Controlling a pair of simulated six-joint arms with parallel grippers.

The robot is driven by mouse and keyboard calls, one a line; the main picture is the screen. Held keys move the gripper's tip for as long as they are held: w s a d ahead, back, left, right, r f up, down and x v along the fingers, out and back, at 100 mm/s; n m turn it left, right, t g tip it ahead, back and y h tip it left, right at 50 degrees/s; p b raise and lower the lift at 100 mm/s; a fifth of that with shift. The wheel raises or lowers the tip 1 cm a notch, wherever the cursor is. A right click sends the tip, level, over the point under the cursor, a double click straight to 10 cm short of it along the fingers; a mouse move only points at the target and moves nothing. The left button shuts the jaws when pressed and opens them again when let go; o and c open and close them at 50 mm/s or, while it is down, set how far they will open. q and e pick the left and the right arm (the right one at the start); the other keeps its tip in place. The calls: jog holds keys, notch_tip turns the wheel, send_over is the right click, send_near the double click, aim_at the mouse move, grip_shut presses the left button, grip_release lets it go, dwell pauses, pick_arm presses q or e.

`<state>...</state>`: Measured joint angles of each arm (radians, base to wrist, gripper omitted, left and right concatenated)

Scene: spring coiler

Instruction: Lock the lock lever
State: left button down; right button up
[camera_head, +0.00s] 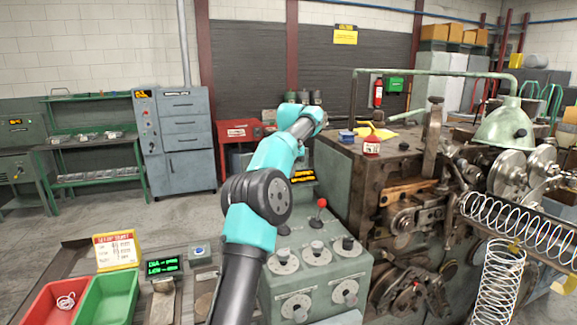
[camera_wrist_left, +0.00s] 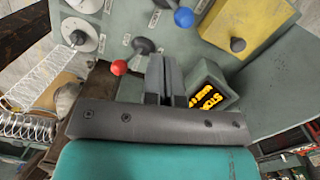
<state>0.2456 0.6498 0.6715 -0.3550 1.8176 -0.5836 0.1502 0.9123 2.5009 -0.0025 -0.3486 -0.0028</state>
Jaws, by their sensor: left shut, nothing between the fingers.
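My left arm reaches up across the middle of the head view, and its gripper is hidden there beyond the wrist. In the left wrist view my left gripper (camera_wrist_left: 167,80) is shut and empty, its fingers together over the green-grey control box. A lever with a red ball (camera_wrist_left: 119,67) stands just left of the fingers; it also shows in the head view (camera_head: 321,203). A dark knob (camera_wrist_left: 143,46) is above the fingertips, and a blue-balled lever (camera_wrist_left: 184,17) is farther up. I cannot tell which one is the lock lever. My right gripper is not in view.
A small display with yellow text (camera_wrist_left: 205,97) stands close right of the fingers. A yellow block with a dark knob (camera_wrist_left: 260,20) lies beyond it. The coiling machine (camera_head: 420,210) with wire springs (camera_head: 525,225) fills the right side. Red (camera_head: 45,300) and green bins (camera_head: 110,295) stand at lower left.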

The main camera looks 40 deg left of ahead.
pick_arm(q)
jog(key=shift+w+a+r, duration=0.1)
jog(key=shift+a+r, duration=0.05)
jog(key=shift+r, duration=0.35)
jog(key=shift+w+a+r, duration=0.1)
jog(key=shift+r, duration=0.35)
jog(key=shift+r, duration=0.1)
